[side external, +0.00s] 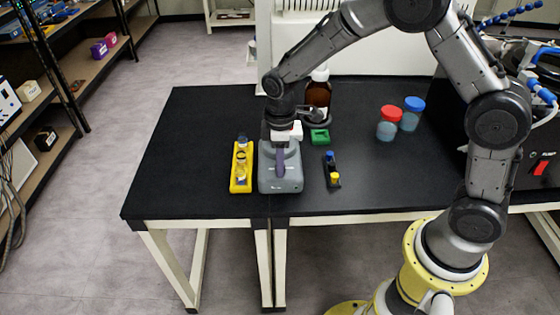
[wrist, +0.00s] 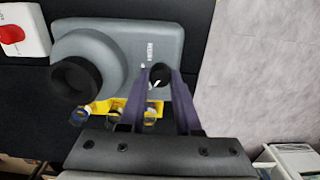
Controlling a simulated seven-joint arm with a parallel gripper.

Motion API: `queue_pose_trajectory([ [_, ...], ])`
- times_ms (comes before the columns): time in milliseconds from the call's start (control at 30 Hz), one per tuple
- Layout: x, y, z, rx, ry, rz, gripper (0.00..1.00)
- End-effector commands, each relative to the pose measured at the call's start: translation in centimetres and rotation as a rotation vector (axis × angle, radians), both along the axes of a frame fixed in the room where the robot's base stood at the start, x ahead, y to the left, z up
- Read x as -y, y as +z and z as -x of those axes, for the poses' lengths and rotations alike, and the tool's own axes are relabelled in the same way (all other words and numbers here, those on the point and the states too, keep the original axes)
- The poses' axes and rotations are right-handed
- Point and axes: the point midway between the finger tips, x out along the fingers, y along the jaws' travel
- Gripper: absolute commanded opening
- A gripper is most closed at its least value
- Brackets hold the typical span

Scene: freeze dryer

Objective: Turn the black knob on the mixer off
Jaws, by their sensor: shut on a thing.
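The grey mixer (side external: 283,180) stands on the black table near its front edge, with its body and black round cup (wrist: 76,80) also showing in the wrist view. The small black knob (wrist: 160,73) is on the mixer's face beside its white printed lettering. My gripper (wrist: 160,78) has its two purple fingers on either side of the knob and is shut on it. In the side view my gripper (side external: 281,163) reaches down over the mixer and hides the knob and much of the mixer's top.
A yellow rack (side external: 240,180) with vials stands close left of the mixer. A small black rack (side external: 332,170) is to its right. A brown bottle (side external: 318,93) and green block (side external: 320,136) are behind. Red-capped (side external: 388,125) and blue-capped (side external: 411,115) jars stand farther right.

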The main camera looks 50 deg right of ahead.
Motion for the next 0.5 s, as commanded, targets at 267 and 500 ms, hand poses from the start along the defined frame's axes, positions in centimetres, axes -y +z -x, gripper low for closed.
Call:
queue_pose_trajectory([
  [267,-0.02,0.2,-0.04,0.002,0.091,-0.001,0.0],
  [500,-0.01,0.21,-0.04,0.003,0.112,0.0,0.0],
])
